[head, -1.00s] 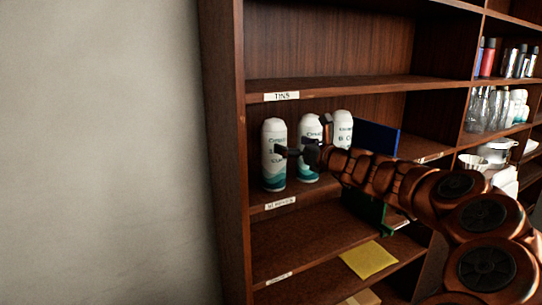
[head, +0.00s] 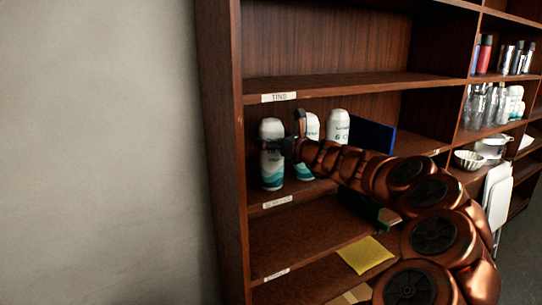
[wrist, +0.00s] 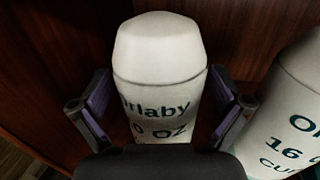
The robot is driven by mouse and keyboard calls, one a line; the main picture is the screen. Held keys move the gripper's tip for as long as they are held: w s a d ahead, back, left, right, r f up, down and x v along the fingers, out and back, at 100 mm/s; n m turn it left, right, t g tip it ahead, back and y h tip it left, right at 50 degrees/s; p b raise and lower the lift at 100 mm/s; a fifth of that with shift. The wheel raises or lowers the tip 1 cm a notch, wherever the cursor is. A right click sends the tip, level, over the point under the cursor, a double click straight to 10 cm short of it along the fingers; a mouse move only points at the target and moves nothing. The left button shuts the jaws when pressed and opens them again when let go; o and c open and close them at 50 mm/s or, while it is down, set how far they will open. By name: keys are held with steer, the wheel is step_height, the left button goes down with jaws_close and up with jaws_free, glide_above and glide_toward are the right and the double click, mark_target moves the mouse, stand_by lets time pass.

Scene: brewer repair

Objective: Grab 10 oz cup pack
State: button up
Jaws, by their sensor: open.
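The 10 oz cup pack (head: 271,172), white with a teal base, stands upright at the left end of the shelf. In the wrist view this pack (wrist: 160,50) shows a label ending in "0 OZ", its first digit partly hidden. My gripper (wrist: 162,112) is open, with one finger on each side of the pack. Clear contact with the fingers cannot be told. In the head view my gripper (head: 280,147) overlaps the pack's middle. A 16 oz cup pack (wrist: 288,115) is close on the right; in the head view this middle pack (head: 305,172) is partly hidden and seems to lean.
A third white pack (head: 338,126) and a blue panel (head: 376,137) stand farther right on the same shelf. The shelf's left side wall (head: 222,150) is close to the gripper. A yellow sheet (head: 365,256) lies lower down. Bottles (head: 487,105) stand in the right bay.

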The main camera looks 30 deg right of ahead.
steer(key=shift+c, duration=0.4)
steer(key=c, duration=1.7)
steer(key=shift+r, duration=0.1)
